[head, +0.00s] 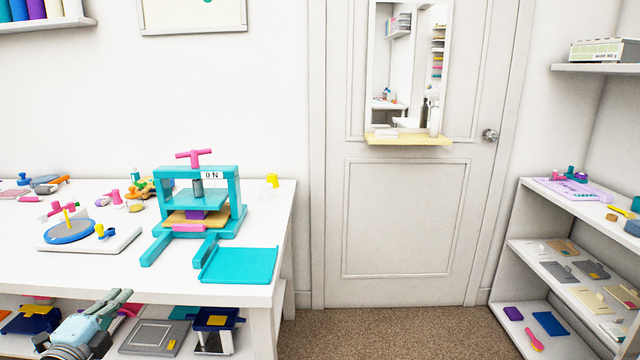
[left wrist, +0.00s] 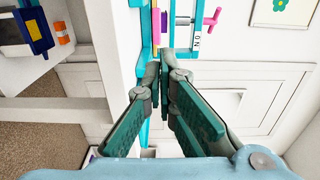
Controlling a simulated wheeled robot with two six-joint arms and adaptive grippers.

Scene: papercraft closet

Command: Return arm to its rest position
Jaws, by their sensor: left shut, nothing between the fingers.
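My left gripper (head: 121,294) shows at the lower left of the head view, in front of the white table's front edge. It is shut and holds nothing. In the left wrist view its two dark green fingers (left wrist: 159,72) come together at the tips, with the teal press partly behind them. My right gripper is in neither view.
A teal press (head: 205,200) with a pink handle stands on the white table (head: 140,280). A blue disc on a board (head: 70,232) sits left of it. Under the table is a shelf of boxes. A white shelf unit (head: 555,245) stands right; carpet (head: 400,335) between is clear.

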